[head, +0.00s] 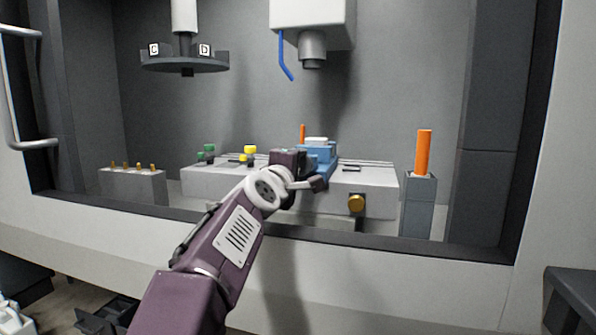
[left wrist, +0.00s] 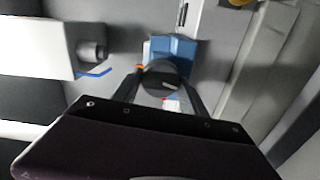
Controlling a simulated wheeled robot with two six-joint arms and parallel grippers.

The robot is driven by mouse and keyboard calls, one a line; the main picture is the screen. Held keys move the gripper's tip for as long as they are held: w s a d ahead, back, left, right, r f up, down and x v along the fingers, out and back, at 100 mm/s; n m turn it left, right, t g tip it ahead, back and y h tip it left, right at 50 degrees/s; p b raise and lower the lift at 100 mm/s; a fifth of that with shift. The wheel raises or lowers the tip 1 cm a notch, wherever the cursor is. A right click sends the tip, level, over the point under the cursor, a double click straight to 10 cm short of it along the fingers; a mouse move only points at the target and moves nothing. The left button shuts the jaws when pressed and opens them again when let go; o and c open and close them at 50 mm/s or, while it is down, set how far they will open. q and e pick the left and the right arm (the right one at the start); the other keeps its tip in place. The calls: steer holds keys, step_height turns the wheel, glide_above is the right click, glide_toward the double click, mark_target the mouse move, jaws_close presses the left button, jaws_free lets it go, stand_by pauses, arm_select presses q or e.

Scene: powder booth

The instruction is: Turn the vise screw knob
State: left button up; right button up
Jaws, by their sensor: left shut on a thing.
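The blue vise (head: 322,152) sits on the grey machine table inside the booth, and it also shows in the left wrist view (left wrist: 176,48). A dark round knob (left wrist: 160,80) sits in front of the vise in the left wrist view. My left gripper (left wrist: 163,90) has one finger on each side of the knob and is shut on it. In the head view my left gripper (head: 306,168) is at the front of the vise, and it hides the knob there. My right gripper is in neither view.
The spindle head (head: 312,30) with a blue nozzle (head: 286,58) hangs above the vise. A tool carousel (head: 185,63) hangs at upper left. A gold knob (head: 356,203) is on the table front. An orange bar (head: 423,152) stands at right. The booth sill runs below my arm.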

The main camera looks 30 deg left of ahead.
arm_select(q)
steer(key=shift+r+m+b, duration=0.2)
steer(key=shift+m+b, duration=1.05)
steer(key=shift+m, duration=3.05)
steer(key=o, duration=1.4)
